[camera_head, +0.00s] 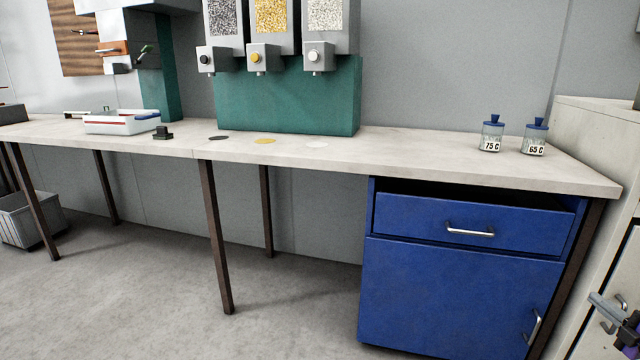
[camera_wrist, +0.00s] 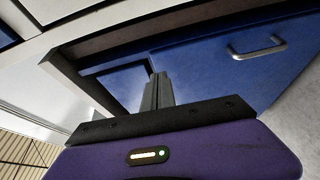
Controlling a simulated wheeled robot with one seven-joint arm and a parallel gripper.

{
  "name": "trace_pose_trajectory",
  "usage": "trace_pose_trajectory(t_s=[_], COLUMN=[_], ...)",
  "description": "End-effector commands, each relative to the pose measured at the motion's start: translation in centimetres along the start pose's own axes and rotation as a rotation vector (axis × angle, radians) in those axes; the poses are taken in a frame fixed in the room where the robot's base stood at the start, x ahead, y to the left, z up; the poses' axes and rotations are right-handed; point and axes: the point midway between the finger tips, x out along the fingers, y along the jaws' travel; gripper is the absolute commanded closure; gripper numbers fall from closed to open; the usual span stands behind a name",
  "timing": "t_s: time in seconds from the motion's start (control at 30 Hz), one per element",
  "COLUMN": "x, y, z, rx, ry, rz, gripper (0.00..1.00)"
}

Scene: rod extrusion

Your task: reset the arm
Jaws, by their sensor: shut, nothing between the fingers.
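My gripper (camera_head: 609,307) shows at the right edge of the head view, low in front of the pale cabinet and right of the blue cabinet. In the wrist view my gripper (camera_wrist: 158,92) has its grey fingers together, with nothing between them. The fingers point toward the blue cabinet (camera_head: 460,295) and do not visibly touch it. The blue cabinet also shows in the wrist view (camera_wrist: 210,65), tilted, with a metal handle (camera_wrist: 258,48). Most of my arm is outside the head view.
The long worktop (camera_head: 420,158) carries two labelled jars, "75 C" (camera_head: 491,137) and "65 C" (camera_head: 535,138), and a white tray (camera_head: 122,122). Three dispensers (camera_head: 271,20) hang behind it. The pale drawer cabinet (camera_head: 600,130) stands close at right. The floor (camera_head: 150,300) at left front is clear.

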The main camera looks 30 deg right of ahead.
Motion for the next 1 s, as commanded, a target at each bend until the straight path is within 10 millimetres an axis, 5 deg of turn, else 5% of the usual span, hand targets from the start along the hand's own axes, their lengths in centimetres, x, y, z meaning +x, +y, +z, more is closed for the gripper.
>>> trace_pose_trajectory(t_s=[0.2,0.37,0.57,0.7,1.0], x=[0.4,1.5,3.1,3.2,-0.7], y=[6.7,8.3,7.3,5.5,1.5], z=[3.1,0.6,-7.4,-14.8,-30.8], rx=[0.022,0.118,0.317,0.49,0.859], ry=[-0.125,-0.175,-0.178,-0.159,-0.099], rz=[0.153,0.287,0.419,0.475,0.474], gripper=[1.0,1.0,1.0,1.0,1.0])
